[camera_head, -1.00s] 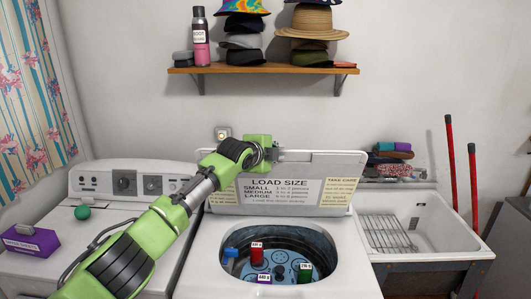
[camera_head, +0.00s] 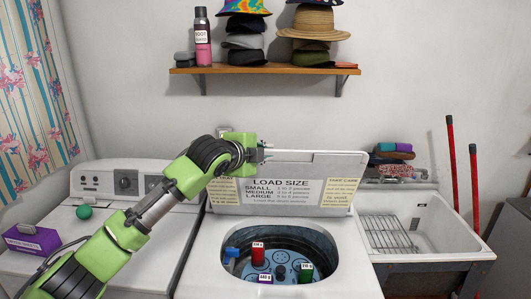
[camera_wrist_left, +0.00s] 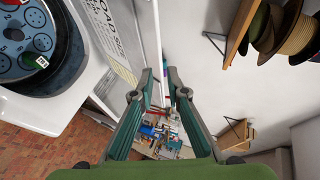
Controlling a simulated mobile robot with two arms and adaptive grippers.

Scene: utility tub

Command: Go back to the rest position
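My left arm comes in from the lower left in the head view. My left gripper (camera_head: 268,151) is in front of the top left of the raised washer lid (camera_head: 340,180). In the left wrist view the two fingers of my left gripper (camera_wrist_left: 158,88) stand apart with nothing between them. The open washer tub (camera_head: 322,244) holds a red block (camera_head: 258,253), a green block (camera_head: 305,272), a purple block (camera_head: 265,278) and a blue piece (camera_head: 231,252). My right gripper is not in view.
A dryer (camera_head: 130,215) with a green ball (camera_head: 84,211) and a purple box (camera_head: 32,239) stands left. A utility sink (camera_head: 440,236) and red-handled poles (camera_head: 450,150) stand right. A wall shelf (camera_head: 265,70) holds hats and a spray can (camera_head: 203,38).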

